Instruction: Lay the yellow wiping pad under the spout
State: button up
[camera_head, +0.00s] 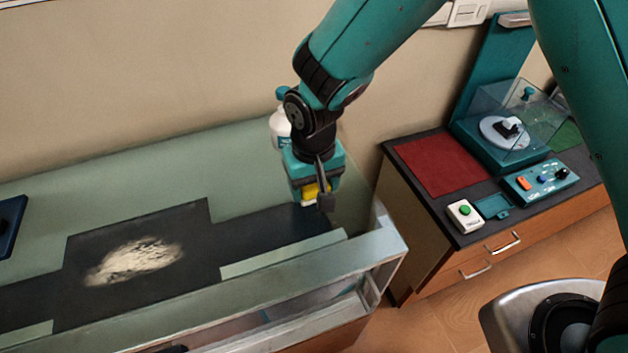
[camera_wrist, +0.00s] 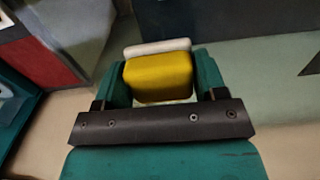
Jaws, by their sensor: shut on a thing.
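My gripper (camera_head: 316,194) is shut on the yellow wiping pad (camera_head: 310,190), above the right part of the pale green bench. In the wrist view the yellow pad (camera_wrist: 158,80) sits between the two teal fingers, with a pale layer along its far edge. A white bottle with a teal top (camera_head: 280,127) stands just behind my gripper and is partly hidden by it. I cannot make out a spout clearly in either view.
A dark strip on the bench (camera_head: 205,275) carries a patch of pale powder (camera_head: 135,260). A dark blue tray (camera_head: 10,225) is at the far left. A raised rim (camera_head: 340,262) runs along the front. A cabinet at right holds a red mat (camera_head: 440,163) and a teal machine (camera_head: 500,140).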

jog(key=shift+f, duration=0.3)
jog(key=shift+f, duration=0.2)
jog(key=o, duration=0.9)
jog(key=shift+r, duration=0.1)
